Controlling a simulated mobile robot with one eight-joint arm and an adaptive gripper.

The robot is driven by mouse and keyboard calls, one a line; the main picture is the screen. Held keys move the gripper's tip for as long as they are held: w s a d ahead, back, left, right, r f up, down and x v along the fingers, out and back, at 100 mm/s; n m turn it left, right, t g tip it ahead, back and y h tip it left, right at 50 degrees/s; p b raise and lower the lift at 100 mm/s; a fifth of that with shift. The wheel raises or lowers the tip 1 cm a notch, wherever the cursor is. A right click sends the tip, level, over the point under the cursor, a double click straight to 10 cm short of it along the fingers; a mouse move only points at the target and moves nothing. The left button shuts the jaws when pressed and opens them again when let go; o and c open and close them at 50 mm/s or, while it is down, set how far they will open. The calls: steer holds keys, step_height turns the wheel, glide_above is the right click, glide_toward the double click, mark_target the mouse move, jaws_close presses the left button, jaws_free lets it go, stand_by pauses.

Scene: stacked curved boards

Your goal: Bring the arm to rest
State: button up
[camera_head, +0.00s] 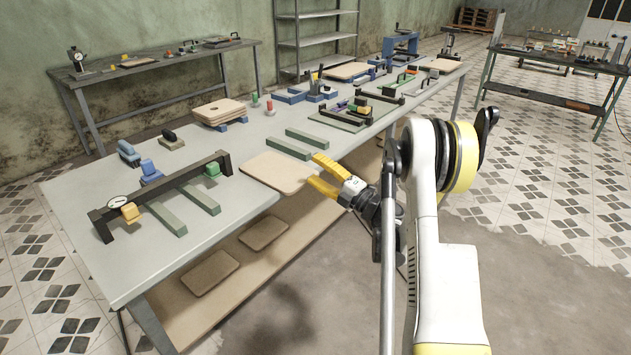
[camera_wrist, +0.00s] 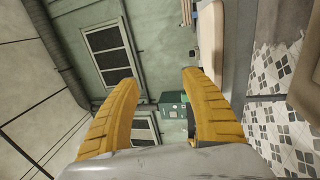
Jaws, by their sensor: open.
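My gripper (camera_head: 328,176) is at the front edge of the long workbench in the head view, with its yellow fingers pointing left over a flat tan board (camera_head: 277,172) on the bench. I cannot tell how high it is above the board. In the wrist view my gripper (camera_wrist: 160,90) shows two yellow fingers spread wide apart with nothing between them. The white arm stands in front of the bench on the right. Stacked curved boards (camera_head: 219,110) lie on a blue support farther back on the bench.
The workbench (camera_head: 90,240) carries a dark gauge bar (camera_head: 165,190), green strips (camera_head: 168,217) and several fixtures. Two boards (camera_head: 263,232) lie on its lower shelf. A side table (camera_head: 150,70) and a metal rack (camera_head: 318,40) stand behind. The floor (camera_head: 560,240) at right is clear.

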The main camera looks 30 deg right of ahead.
steer(key=shift+r, duration=0.2)
step_height(320, 180, up, 20)
steer(key=s+a+m+h, duration=0.2)
steer(key=a+m+h, duration=0.1)
steer(key=m+h, duration=1.05)
steer(key=s+a+f+m+g+y, duration=0.2)
steer(key=s+a+f+g, duration=0.2)
steer(key=s+a, duration=0.3)
steer(key=s+a+f+m+g+y, duration=0.2)
steer(key=s+a+f, duration=0.5)
steer(key=s, duration=0.7)
steer(key=s+a+f+m+g+y, duration=0.2)
steer(key=s+a+f+m+g, duration=0.2)
steer(key=s, duration=0.6)
steer(key=a+f+g, duration=0.1)
steer(key=a+g, duration=0.1)
steer(key=shift+s+a+f, duration=0.15)
steer(key=shift+a+f, duration=0.1)
steer(key=shift+a, duration=0.15)
steer(key=shift+m+y, duration=0.25)
